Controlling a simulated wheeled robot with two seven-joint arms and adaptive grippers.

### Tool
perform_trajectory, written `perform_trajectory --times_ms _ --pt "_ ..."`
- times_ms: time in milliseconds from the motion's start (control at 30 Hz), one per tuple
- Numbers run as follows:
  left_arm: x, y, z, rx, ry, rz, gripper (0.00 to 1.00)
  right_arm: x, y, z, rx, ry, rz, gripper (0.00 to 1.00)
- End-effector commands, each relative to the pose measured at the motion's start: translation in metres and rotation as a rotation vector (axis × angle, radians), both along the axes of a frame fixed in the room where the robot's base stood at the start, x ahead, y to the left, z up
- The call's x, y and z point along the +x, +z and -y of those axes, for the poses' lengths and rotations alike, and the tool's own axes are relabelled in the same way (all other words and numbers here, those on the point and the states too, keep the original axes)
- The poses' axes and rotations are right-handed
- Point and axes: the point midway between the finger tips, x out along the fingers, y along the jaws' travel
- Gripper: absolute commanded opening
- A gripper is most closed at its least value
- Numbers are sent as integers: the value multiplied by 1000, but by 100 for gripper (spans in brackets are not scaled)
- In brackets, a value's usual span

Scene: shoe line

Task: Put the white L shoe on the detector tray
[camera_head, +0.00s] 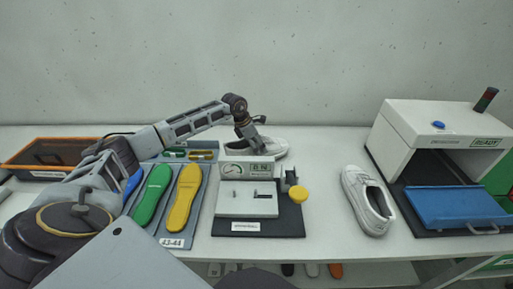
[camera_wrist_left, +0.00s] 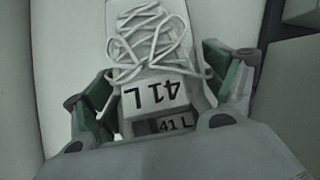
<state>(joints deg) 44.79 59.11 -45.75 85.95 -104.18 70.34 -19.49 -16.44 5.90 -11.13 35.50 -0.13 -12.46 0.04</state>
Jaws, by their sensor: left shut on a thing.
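The white L shoe (camera_head: 270,148) is at the back of the table, behind the gauge device, which hides part of it. In the left wrist view its laces and a tongue label reading 41 L (camera_wrist_left: 155,96) show between the fingers. My left gripper (camera_head: 249,138) is shut on this shoe from above; its green-padded fingers (camera_wrist_left: 168,82) are on either side. I cannot tell whether the shoe touches the table. The blue detector tray (camera_head: 455,206) lies at the right, in front of the white detector box (camera_head: 415,125). My right gripper is not in view.
Another white shoe (camera_head: 368,200) stands between the gauge device (camera_head: 246,203) with its yellow knob (camera_head: 298,193) and the detector. Green and yellow insoles (camera_head: 185,197) lie on a grey board at the left. The back table strip right of the held shoe is clear.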

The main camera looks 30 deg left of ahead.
Motion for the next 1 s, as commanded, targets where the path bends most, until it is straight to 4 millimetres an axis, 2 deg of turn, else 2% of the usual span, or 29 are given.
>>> perform_trajectory --times_ms 600,800,1000 --pt "1 81 0 -1 1 4 45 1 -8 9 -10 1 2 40" --pt "1 93 0 0 0 2 45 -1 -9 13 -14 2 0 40" --pt "0 94 0 0 0 1 45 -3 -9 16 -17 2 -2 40"
